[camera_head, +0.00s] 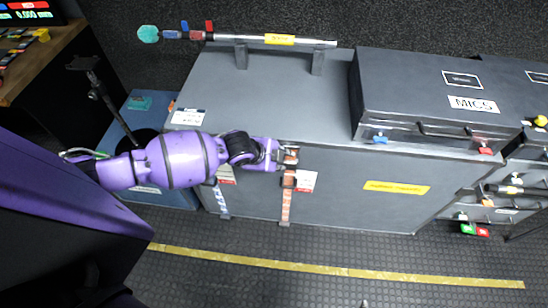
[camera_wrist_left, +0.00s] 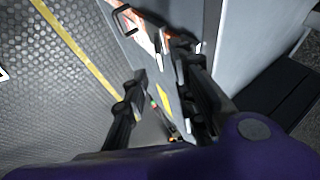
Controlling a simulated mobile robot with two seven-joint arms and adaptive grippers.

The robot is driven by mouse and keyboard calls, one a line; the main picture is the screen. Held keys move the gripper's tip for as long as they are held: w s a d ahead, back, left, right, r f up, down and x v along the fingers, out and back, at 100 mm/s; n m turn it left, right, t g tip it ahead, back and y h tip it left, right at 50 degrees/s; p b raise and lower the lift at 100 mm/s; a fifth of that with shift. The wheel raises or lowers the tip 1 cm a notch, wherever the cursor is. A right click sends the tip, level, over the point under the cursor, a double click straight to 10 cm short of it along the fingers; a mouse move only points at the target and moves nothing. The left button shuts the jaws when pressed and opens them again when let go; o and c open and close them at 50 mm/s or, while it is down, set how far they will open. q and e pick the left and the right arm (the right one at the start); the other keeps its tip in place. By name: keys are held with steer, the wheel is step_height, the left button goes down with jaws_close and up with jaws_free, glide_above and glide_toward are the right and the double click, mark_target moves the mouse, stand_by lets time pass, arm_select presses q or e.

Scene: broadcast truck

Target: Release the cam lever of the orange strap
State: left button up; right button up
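The orange strap (camera_head: 286,205) hangs down the front face of a large grey case (camera_head: 330,190) in the head view. Its metal buckle with the cam lever (camera_head: 291,156) sits near the case's top front edge. My left gripper (camera_head: 284,157) reaches in from the left and is right at the buckle, partly covering it. In the left wrist view my gripper (camera_wrist_left: 161,62) has its two fingers apart, and the orange strap (camera_wrist_left: 128,18) shows beyond the fingertips. I cannot tell whether a finger touches the lever. My right gripper is not in view.
A blue strap (camera_head: 222,202) hangs left of the orange one. A dark MICS case (camera_head: 430,90) stands on the right of the grey case top. A microphone boom (camera_head: 240,38) rests at the back. Floor with a yellow line (camera_head: 330,270) is clear in front.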

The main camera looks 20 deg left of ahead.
arm_select(q)
steer(key=v, duration=0.5)
stand_by(0.4)
